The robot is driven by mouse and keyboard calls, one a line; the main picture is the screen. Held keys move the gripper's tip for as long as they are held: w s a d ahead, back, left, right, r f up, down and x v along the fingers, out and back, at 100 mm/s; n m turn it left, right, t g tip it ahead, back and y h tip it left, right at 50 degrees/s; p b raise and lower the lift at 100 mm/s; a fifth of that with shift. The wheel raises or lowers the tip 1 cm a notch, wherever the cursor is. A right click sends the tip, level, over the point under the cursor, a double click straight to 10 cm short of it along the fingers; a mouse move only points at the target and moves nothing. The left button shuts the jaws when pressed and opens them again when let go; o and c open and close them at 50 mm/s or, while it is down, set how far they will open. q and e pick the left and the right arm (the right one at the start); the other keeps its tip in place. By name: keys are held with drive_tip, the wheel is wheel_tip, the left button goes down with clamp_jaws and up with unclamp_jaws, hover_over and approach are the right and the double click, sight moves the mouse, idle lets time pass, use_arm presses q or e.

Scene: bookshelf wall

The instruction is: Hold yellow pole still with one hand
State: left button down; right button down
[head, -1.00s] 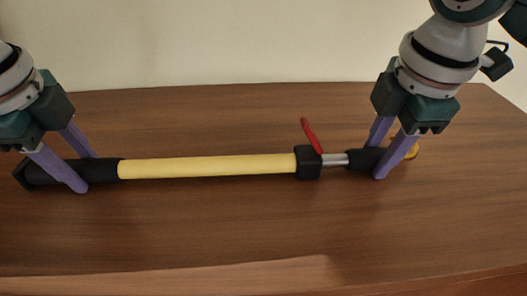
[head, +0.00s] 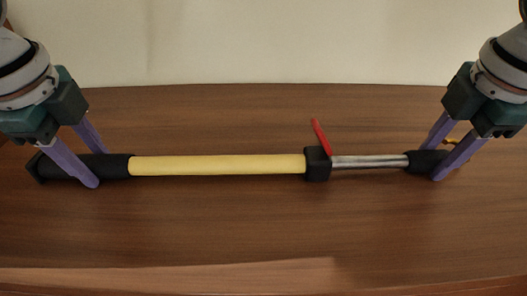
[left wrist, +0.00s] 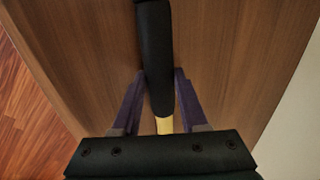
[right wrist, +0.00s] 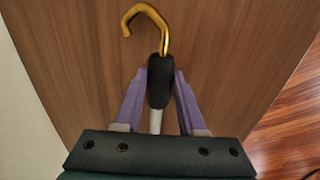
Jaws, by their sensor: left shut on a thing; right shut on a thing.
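The yellow pole (head: 220,165) lies across the wooden table, with a black grip at its left end and a black clamp (head: 318,164) with a red lever (head: 321,136). A bare silver rod (head: 370,162) runs from the clamp to a black sleeve (head: 424,161). My left gripper (head: 96,168) is shut on the left black grip, which also shows in the left wrist view (left wrist: 155,60). My right gripper (head: 440,165) is shut on the right sleeve. A yellow hook (right wrist: 147,20) extends past that sleeve in the right wrist view; in the head view it is mostly hidden behind the fingers.
The wooden table (head: 230,225) is otherwise clear in front of and behind the pole. A pale wall (head: 250,40) stands behind it. Red-brown wooden floor (right wrist: 290,140) shows beyond the table edge.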

sight(480, 167)
drive_tip(key=shift+d, duration=4.85)
drive_tip(key=shift+c, duration=1.7)
unclamp_jaws()
drive_tip(key=shift+a, duration=0.1)
drive_tip(key=shift+r, duration=0.1)
wheel_tip(480, 167, up, 12)
drive_tip(key=s, duration=0.2)
drive_tip(key=shift+s, duration=0.15)
